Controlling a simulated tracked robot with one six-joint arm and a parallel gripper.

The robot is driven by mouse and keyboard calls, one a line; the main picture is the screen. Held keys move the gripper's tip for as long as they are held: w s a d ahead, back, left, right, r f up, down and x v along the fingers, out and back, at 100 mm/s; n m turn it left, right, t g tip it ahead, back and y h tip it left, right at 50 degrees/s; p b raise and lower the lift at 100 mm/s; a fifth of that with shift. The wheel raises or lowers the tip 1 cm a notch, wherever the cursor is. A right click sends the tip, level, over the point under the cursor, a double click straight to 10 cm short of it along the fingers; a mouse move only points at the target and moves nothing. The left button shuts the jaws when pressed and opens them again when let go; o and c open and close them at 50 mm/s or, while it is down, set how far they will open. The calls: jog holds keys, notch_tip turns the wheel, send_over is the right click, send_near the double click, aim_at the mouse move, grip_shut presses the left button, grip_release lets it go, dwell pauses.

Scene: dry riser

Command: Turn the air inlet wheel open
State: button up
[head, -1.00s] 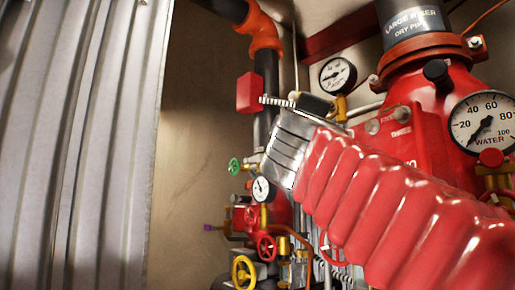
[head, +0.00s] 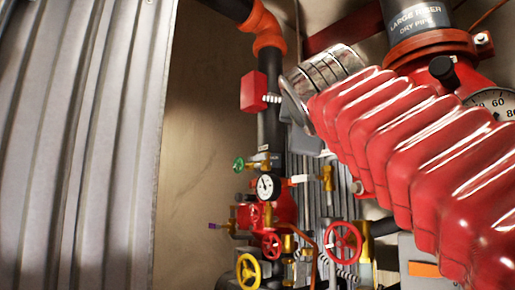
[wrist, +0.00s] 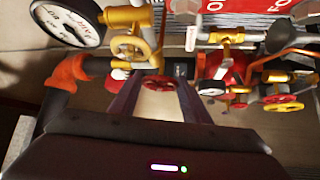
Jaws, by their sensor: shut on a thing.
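In the wrist view, my gripper (wrist: 152,88) reaches forward with one finger on each side of a small red wheel (wrist: 156,83). It is shut on this wheel; the exact contact at the fingertips is dim. No readable label shows which wheel is the air inlet wheel. In the head view, my gripper's fingers are hidden behind my red sleeved arm and metal wrist. That view shows a green wheel (head: 238,164), a small red wheel (head: 271,245), a larger red wheel (head: 343,242) and a yellow wheel (head: 248,270) on the pipework. I cannot match the held wheel to one of these.
More valves (wrist: 283,102) crowd the right. In the head view, corrugated metal (head: 80,150) fills the left and a dark pipe (head: 270,120) stands behind my wrist. Bare wall lies between them.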

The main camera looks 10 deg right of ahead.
jog(key=shift+w+f+n+g+y, duration=0.15)
jog(key=shift+n+g+y, duration=0.1)
jog(key=shift+n+g, duration=0.45)
jog(key=shift+f+n+g+y, duration=0.1)
jog(key=shift+n+g+y, duration=0.15)
jog(key=shift+n+g, duration=0.45)
jog(key=o, duration=1)
jog(key=shift+r, duration=0.15)
jog(key=shift+o, duration=0.2)
